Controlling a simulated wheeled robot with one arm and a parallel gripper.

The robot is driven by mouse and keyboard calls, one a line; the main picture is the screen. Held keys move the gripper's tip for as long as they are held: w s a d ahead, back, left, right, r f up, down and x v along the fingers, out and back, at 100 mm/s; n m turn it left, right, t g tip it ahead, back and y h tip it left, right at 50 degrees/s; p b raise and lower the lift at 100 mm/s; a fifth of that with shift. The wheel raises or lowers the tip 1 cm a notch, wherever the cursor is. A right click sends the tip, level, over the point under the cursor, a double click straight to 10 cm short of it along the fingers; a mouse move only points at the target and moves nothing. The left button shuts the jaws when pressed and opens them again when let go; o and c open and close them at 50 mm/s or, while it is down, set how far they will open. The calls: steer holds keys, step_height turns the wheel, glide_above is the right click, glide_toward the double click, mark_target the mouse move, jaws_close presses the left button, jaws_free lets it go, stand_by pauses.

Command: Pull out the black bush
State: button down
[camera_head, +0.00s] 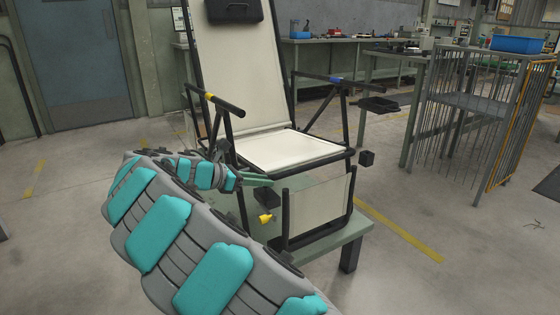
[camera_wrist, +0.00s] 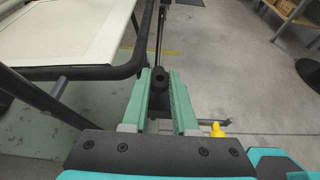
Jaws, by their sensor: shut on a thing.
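The folding lounger has pale cream panels and a black tube frame, and its seat (camera_head: 292,151) shows in the head view. In the wrist view, the black bush (camera_wrist: 159,78) is a short dark piece with a round hole in its top. It sits between the green fingers of my gripper (camera_wrist: 160,97), beside the corner of the lounger's black tube. My gripper is shut on the bush. In the head view, my gripper (camera_head: 258,182) is at the lounger's front left, below the seat edge. The bush cannot be clearly made out there.
A yellow knob (camera_head: 265,218) is just below my gripper; a yellow part also shows in the wrist view (camera_wrist: 217,130). The lounger stands on a green platform (camera_head: 345,238). A wire cage (camera_head: 468,125) stands at right. Open floor lies at the front right.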

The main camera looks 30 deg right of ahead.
steer(key=shift+r+p, duration=2)
steer(key=shift+r, duration=0.2)
